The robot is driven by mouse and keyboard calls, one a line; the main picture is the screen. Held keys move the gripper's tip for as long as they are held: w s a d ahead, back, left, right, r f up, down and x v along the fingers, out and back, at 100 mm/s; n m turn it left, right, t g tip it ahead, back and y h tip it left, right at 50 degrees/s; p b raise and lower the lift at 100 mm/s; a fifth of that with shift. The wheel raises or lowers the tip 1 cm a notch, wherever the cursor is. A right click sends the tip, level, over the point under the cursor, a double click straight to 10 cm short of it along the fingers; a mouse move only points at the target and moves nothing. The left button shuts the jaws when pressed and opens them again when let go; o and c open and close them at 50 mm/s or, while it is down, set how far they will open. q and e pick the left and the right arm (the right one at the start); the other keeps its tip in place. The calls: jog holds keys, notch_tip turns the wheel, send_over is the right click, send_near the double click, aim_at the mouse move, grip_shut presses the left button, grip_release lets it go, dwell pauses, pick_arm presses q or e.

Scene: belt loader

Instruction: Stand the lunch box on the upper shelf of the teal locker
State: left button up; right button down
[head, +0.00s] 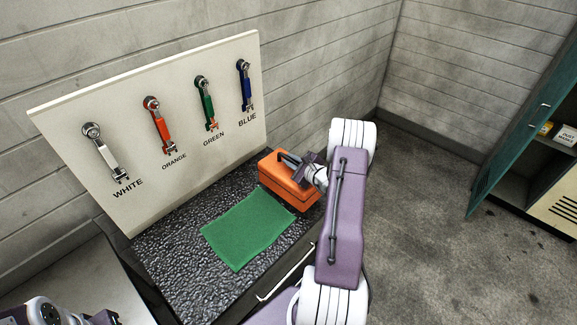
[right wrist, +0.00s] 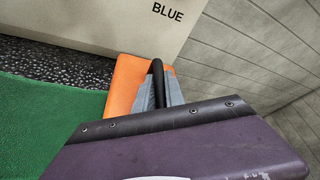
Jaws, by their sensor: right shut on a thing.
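The orange lunch box (head: 281,178) stands at the right end of the dark worktop, with a dark handle on top. My right gripper (head: 303,166) is at the box's top and shut on its handle. The right wrist view shows the box (right wrist: 126,88) and the dark handle (right wrist: 157,78) between my right gripper's grey fingers (right wrist: 160,93). The teal locker (head: 530,110) is at the far right with its door open; only part of its inside shows. Part of my left arm (head: 50,312) is at the lower left; its fingertips are out of view.
A green mat (head: 250,228) lies on the dark pebbled worktop (head: 175,255) beside the box. A white board (head: 60,140) with several coloured tools stands behind. Small boxes (head: 565,135) sit on a locker shelf. The floor (head: 430,220) between worktop and locker is clear.

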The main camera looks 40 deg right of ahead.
aim_at(290, 169)
jog(key=shift+w+a+f, duration=0.15)
jog(key=shift+w, duration=0.2)
notch_tip(290, 169, down, 4)
jog(key=shift+r+p, duration=0.15)
jog(key=shift+p, duration=0.8)
jog(key=shift+s+f, duration=0.1)
jog(key=shift+f, duration=0.15)
jog(key=c, duration=1.4)
grip_release()
jog(key=shift+r, duration=0.15)
jog(key=b+v, duration=0.3)
jog(key=v, duration=0.8)
jog(key=shift+b, duration=0.3)
jog(key=shift+s+a+r, duration=0.1)
jog(key=shift+s+a, duration=0.05)
jog(key=shift+s, duration=0.3)
